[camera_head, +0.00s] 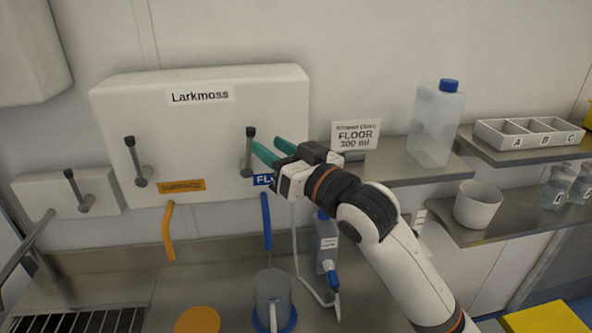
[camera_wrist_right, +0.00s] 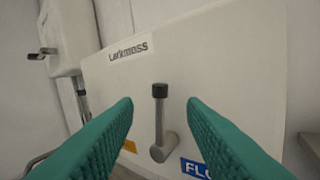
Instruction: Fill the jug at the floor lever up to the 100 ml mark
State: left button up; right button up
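The floor lever (camera_head: 249,150) is a grey lever with a black knob, on the white Larkmoss panel (camera_head: 215,115) above a blue label (camera_head: 263,180). My right gripper (camera_head: 268,148) is open beside the lever, its teal fingers pointing at the panel. In the right wrist view the lever (camera_wrist_right: 159,115) shows between the spread fingertips (camera_wrist_right: 160,102), with gaps on both sides. The clear grey jug (camera_head: 271,287) stands upright on a blue round mat (camera_head: 290,322), below the blue spout (camera_head: 266,220). Its marks and any liquid level cannot be made out. My left gripper is not in view.
Another lever (camera_head: 137,160) sits above the orange SURFACE label (camera_head: 184,187) and orange spout (camera_head: 168,230). A card (camera_head: 356,135) reads FLOOR 300 ml. A bottle (camera_head: 325,240) with a white tube stands right of the jug. Shelves at right hold a large blue-capped bottle (camera_head: 435,122) and a cup (camera_head: 478,205).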

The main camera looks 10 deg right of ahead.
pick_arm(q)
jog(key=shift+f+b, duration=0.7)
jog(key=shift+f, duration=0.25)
pick_arm(e)
jog(key=v, duration=0.6)
jog(key=shift+s+d, duration=0.2)
jog(key=shift+s, duration=0.05)
